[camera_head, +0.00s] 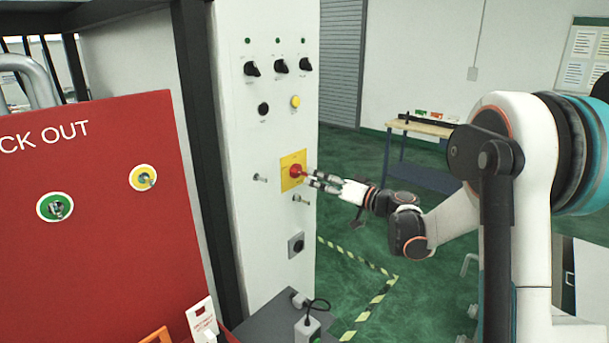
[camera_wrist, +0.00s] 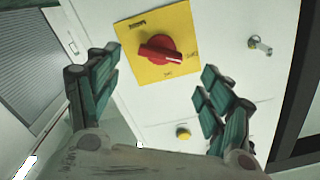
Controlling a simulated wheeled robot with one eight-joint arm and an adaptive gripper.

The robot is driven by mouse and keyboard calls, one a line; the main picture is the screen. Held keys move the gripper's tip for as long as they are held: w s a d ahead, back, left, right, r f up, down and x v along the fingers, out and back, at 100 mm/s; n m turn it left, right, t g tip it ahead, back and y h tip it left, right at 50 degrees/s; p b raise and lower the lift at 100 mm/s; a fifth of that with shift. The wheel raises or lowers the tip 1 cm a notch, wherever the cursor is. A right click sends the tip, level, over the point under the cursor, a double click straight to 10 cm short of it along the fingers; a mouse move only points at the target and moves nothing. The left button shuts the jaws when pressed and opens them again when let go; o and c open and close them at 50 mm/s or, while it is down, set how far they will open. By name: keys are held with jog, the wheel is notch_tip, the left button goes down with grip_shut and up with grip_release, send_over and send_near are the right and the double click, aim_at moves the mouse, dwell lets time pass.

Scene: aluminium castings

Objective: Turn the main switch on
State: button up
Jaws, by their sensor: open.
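The main switch is a red rotary knob (camera_head: 296,171) on a yellow square plate (camera_head: 287,183), set in the white cabinet panel. In the wrist view the red knob (camera_wrist: 161,50) sits near the top middle on its yellow plate (camera_wrist: 182,19), its handle pointing to the right. My gripper (camera_head: 313,180) is close in front of the knob in the head view. In the wrist view my gripper (camera_wrist: 160,75) is open and empty, one finger left and one right of the knob, without visible contact. The fingertips hide part of the plate's right side in the head view.
The white panel (camera_head: 250,215) also carries black selector knobs (camera_head: 281,66), a yellow button (camera_head: 295,101), a key switch (camera_head: 260,178) and a socket (camera_head: 296,245). A red lockout box (camera_head: 100,240) stands at left. A grey surface with a device (camera_head: 306,328) lies below.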

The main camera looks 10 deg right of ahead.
aim_at(303, 173)
jog(key=x, duration=0.7)
jog(key=shift+s, duration=0.1)
jog(key=c, duration=1.1)
